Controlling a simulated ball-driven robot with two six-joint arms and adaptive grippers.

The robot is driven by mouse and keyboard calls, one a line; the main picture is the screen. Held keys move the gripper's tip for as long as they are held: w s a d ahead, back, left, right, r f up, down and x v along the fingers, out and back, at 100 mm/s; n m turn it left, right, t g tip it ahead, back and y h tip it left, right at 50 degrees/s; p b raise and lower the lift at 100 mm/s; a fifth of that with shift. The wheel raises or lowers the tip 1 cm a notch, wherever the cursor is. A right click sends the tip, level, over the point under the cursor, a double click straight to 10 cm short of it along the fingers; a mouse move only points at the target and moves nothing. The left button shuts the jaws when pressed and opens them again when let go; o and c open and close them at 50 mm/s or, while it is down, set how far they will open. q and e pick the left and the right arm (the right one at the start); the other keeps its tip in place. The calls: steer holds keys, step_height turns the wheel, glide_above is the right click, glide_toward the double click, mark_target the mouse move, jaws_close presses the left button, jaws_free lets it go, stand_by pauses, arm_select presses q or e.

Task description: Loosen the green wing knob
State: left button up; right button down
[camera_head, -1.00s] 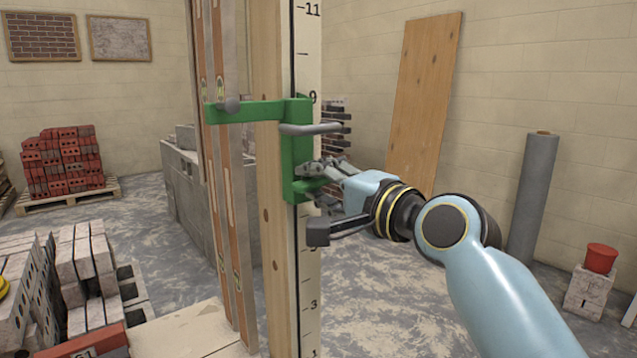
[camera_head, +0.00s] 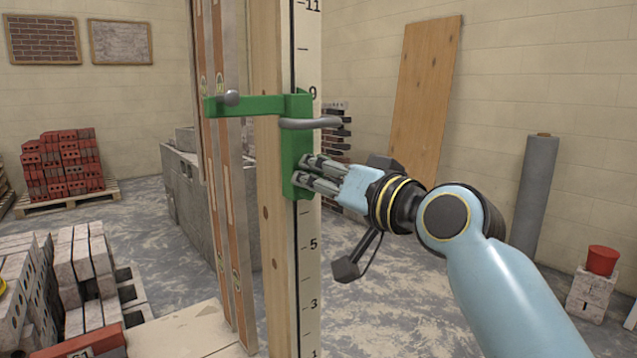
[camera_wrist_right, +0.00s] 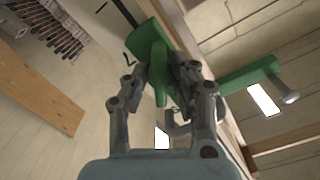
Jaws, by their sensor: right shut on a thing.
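A green clamp bracket (camera_head: 296,130) sits around an upright timber post with a numbered scale. Its green arm (camera_head: 250,106) reaches left towards tall levels. The green wing knob (camera_wrist_right: 158,68) shows in the right wrist view, between the two fingers; in the head view my fingers hide it. My right gripper (camera_head: 302,174) is shut on the wing knob, with its fingers one above the other at the bracket's lower front. It also shows in the right wrist view (camera_wrist_right: 160,80). My left gripper is not in view.
A grey bent handle (camera_head: 312,123) sticks out of the bracket just above my fingers. Concrete blocks (camera_head: 85,262) lie at lower left. Open floor lies right of the post.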

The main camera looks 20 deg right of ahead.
steer(key=n+b, duration=0.1)
steer(key=n, duration=0.5)
steer(key=shift+b, duration=0.4)
steer(key=shift+n, duration=0.3)
steer(key=c, duration=1.1)
jaws_free()
steer(key=v, duration=1.2)
